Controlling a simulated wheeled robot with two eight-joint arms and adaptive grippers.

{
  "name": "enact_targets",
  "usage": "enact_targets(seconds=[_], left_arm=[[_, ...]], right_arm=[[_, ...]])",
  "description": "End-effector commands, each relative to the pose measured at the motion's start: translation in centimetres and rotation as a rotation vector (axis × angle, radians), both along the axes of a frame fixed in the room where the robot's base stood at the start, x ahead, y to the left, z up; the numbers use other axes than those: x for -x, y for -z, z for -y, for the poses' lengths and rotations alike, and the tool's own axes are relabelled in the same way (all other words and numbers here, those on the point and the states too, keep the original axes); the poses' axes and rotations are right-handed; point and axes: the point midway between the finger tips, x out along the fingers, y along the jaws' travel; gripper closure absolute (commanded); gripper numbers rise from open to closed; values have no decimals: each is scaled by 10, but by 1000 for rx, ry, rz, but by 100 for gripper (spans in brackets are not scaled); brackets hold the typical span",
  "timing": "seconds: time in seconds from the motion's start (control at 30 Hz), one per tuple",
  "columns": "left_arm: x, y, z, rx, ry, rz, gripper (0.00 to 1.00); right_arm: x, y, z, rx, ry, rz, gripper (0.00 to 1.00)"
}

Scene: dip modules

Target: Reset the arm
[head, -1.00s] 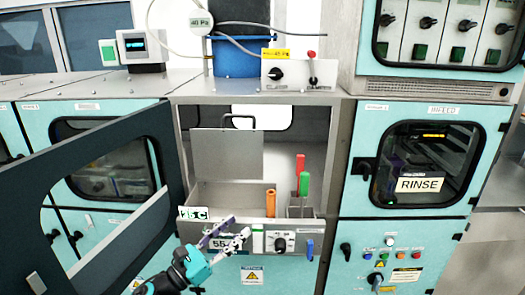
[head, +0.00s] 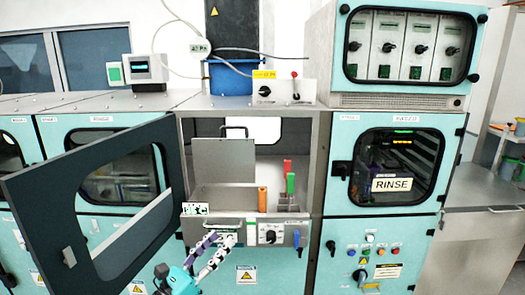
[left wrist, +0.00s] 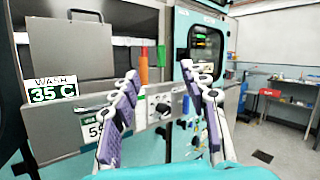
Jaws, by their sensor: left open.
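My left gripper (head: 217,245) is in front of the open module's lower front panel in the head view. Its two fingers (left wrist: 160,115) stand apart with nothing between them in the left wrist view. The module (head: 187,150) has its dark door (head: 35,200) swung open to the left. Inside it are a grey panel with a black handle (head: 222,160) and orange (head: 262,199), red (head: 287,166) and green (head: 291,184) upright handles. My right gripper is in neither view.
The closed RINSE module (head: 392,155) stands to the right, with knobs and buttons below its window. A control box (head: 282,90) and a blue container (head: 230,77) are on top. The open door takes up room left of my arm.

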Motion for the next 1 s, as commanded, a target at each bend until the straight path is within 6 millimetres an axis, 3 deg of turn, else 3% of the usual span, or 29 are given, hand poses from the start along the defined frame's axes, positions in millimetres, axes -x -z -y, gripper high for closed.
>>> enact_targets(seconds=[0.27, 0.4, 0.5, 0.57, 0.7, 0.8, 0.9, 1.0], left_arm=[[-10, -21, -37, 348, -119, -179, 55], [-12, -22, -66, 635, -197, -315, 55], [-6, -11, -91, 915, -266, -443, 55], [2, 5, -106, 1133, -315, -537, 55], [43, 73, -127, 1729, -466, -785, 55], [89, 131, -118, 2131, -607, -942, 55], [134, 175, -99, 2432, -757, -1047, 55], [169, 202, -80, 2625, -891, -1108, 55]], right_arm=[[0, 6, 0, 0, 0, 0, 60], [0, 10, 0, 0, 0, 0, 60], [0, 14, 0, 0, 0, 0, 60], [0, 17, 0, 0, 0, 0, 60], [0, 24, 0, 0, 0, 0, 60], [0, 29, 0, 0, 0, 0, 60], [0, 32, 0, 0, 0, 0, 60], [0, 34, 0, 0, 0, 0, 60]])
